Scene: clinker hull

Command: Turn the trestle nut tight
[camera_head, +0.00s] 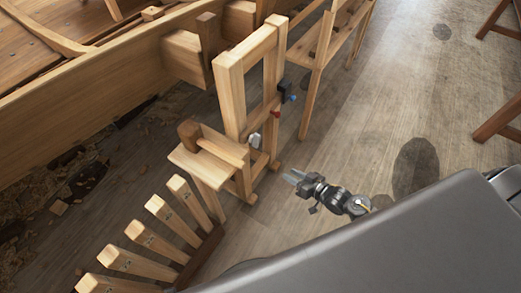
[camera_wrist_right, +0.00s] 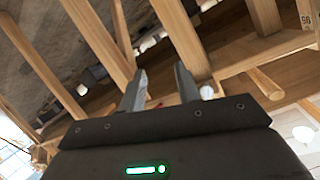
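The wooden trestle (camera_head: 232,100) stands upright beside the hull. A small light grey metal piece (camera_head: 255,140), which may be the nut, sits low on its right side; it is too small to tell its shape. My right gripper (camera_head: 291,176) is to the right of and below that piece, apart from it, with its fingers pointing left. In the right wrist view the gripper (camera_wrist_right: 161,88) is open, with nothing visible between its fingers. A pale round thing (camera_wrist_right: 207,92) shows just right of the right finger; I cannot tell what it is. My left gripper is not in view.
A dark clamp-like part with a blue end (camera_head: 287,94) and a red piece (camera_head: 275,114) are on the trestle's right side. A wooden mallet-like block (camera_head: 190,133) rests on a small stand. Several slanted posts (camera_head: 155,240) are lower left. The floor (camera_head: 350,110) at right is mostly clear.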

